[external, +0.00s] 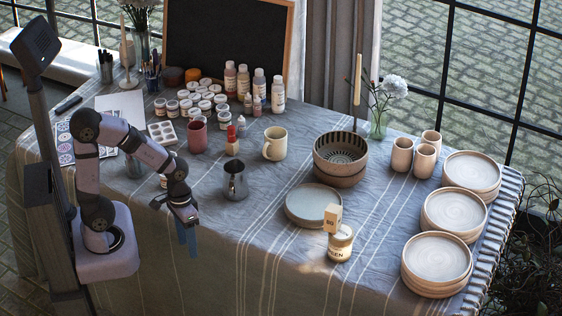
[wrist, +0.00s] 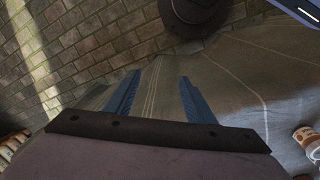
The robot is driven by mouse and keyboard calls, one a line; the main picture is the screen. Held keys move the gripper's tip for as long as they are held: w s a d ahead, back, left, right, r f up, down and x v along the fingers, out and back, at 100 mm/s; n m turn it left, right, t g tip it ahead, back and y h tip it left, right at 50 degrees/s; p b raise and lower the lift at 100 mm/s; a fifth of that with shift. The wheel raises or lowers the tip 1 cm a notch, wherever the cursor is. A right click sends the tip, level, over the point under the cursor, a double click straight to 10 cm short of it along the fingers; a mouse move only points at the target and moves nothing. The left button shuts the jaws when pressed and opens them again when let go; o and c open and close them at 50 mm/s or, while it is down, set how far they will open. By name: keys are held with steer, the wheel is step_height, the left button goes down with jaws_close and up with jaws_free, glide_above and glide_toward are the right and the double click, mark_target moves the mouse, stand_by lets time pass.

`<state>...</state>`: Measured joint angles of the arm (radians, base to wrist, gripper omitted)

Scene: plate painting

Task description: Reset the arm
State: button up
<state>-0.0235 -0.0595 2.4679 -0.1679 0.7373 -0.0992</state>
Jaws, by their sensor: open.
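My gripper (external: 187,234) hangs at the front edge of the cloth-covered table, with its blue fingers pointing down. In the wrist view the two blue fingers (wrist: 160,98) stand apart with nothing between them, over striped cloth. My arm is folded close to its base at the left of the external view. A wooden-handled stamp or brush block (external: 332,219) shows on top of a labelled jar (external: 341,243), to the right of my gripper. A grey round plate (external: 313,205) lies behind that jar.
A metal pitcher (external: 235,181) stands right of my gripper. Stacked bowls (external: 340,158) and several plate stacks (external: 437,258) stand farther right. Paint jars, bottles (external: 230,79), a red cup (external: 197,137) and a cream mug (external: 275,144) stand behind.

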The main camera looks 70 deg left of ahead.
steer(key=s+m, duration=0.1)
steer(key=s+a+m, duration=0.1)
steer(key=a+y, duration=0.1)
steer(key=shift+s+a+f+m, duration=0.1)
steer(key=shift+s+f+m, duration=0.15)
steer(key=shift+s+m, duration=0.15)
step_height(320, 180, up, 12)
steer(key=p, duration=1.2)
steer(key=shift+o, duration=0.4)
stand_by(0.4)
